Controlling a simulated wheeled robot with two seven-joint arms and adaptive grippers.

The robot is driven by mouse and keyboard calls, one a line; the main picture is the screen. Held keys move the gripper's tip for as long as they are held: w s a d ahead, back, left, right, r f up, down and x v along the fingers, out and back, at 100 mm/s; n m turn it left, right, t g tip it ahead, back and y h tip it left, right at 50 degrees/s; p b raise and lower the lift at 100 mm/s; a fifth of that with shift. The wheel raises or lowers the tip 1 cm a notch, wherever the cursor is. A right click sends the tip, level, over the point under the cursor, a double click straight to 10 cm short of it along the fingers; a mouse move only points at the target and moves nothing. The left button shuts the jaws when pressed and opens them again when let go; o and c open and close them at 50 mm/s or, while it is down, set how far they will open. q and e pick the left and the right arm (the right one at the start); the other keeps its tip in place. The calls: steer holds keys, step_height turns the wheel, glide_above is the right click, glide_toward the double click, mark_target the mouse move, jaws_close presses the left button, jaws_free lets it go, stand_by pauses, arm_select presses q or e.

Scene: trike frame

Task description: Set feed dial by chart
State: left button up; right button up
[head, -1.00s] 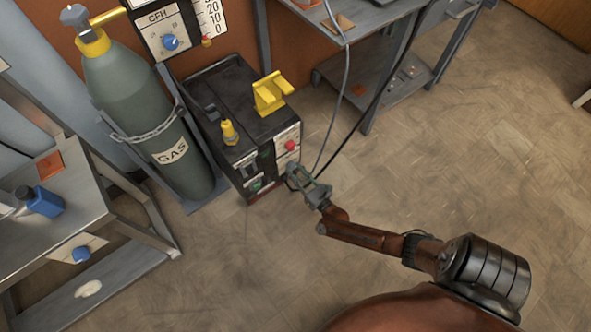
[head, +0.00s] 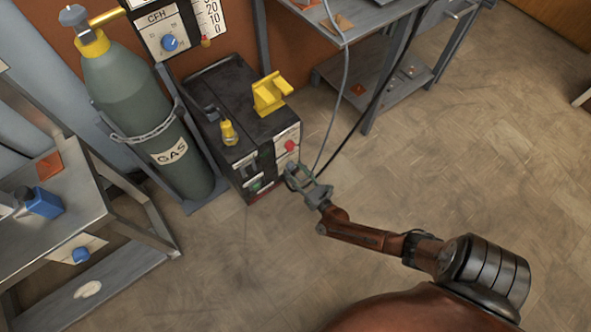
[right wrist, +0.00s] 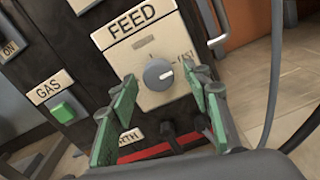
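The feed dial (right wrist: 158,74) is a round grey knob with a white pointer mark, on a cream panel under a FEED label (right wrist: 132,24) in the right wrist view. The pointer aims right, toward a partly hidden mark. The panel is on the front of the black welder (head: 240,125). My right gripper (right wrist: 160,98) has its two green-padded fingers spread either side of the dial, apart from it. In the head view my right gripper (head: 303,178) is at the welder's lower front. My left gripper is out of view. I cannot make out a chart.
A green GAS button (right wrist: 65,108) is left of the dial. A red button (head: 291,145) is above my gripper. The gas cylinder (head: 150,120) stands left of the welder. Cables hang close to the right. A workbench (head: 90,205) is at left; floor at right is clear.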

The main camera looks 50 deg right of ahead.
steer(key=shift+s+a, duration=0.15)
steer(key=shift+s, duration=0.3)
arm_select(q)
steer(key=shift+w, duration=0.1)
arm_select(e)
steer(key=v, duration=1.1)
